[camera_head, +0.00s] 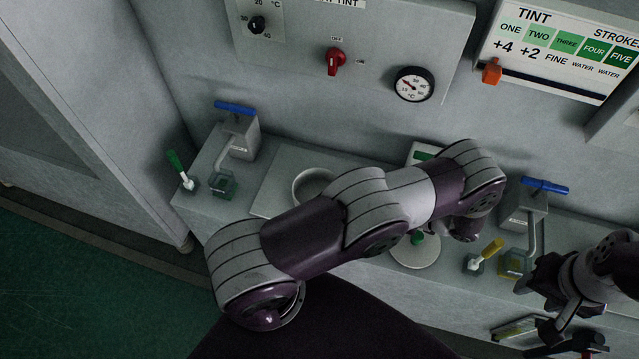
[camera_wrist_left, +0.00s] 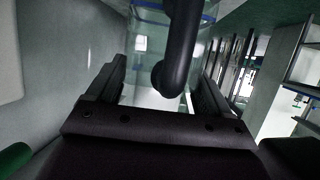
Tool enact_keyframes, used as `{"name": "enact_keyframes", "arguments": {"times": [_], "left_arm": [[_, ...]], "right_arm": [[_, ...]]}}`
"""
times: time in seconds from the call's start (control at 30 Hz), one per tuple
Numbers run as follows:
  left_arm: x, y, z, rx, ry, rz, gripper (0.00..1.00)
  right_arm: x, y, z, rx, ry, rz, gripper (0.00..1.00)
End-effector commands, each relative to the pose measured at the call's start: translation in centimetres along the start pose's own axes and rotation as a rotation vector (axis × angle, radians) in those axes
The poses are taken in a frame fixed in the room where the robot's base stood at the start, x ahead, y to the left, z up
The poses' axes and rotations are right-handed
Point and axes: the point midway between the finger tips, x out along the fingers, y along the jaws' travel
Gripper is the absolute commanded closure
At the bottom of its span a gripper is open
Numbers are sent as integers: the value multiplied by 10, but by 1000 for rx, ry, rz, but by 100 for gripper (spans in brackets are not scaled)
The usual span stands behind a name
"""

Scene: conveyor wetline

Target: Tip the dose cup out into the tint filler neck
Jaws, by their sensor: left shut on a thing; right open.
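In the left wrist view, the fingers of my left gripper (camera_wrist_left: 160,92) stand either side of a clear, blue-edged vessel, which I take for the dose cup (camera_wrist_left: 148,18). A dark curved bar (camera_wrist_left: 180,50) crosses in front of it; I cannot tell whether it is a handle. In the head view my left arm crosses the middle and hides my left gripper and the cup. The tint filler neck cannot be made out for sure; a pale round ring (camera_head: 312,185) stands on the bench left of centre. My right gripper (camera_head: 568,345) is open at the lower right, partly cut off.
On the bench (camera_head: 345,262), a blue-handled tap (camera_head: 237,132) stands over a green-tinted cup (camera_head: 222,184) at left. Another blue-handled tap (camera_head: 530,208) stands over a yellow-tinted cup (camera_head: 512,264) at right. A wall panel (camera_head: 352,45) rises behind.

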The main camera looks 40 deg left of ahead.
Motion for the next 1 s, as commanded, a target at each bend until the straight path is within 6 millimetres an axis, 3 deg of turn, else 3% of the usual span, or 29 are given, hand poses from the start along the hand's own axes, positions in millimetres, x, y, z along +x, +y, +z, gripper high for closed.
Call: {"name": "enact_keyframes", "arguments": {"times": [0.27, 1.0], "left_arm": [[1, 0, -10, -2, -40, -1, 72], [30, 0, -49, -2, -396, -2, 72]], "right_arm": [[-18, 0, -2, 0, 0, 0, 51], [-124, 0, -15, 0, 0, 0, 51]]}}
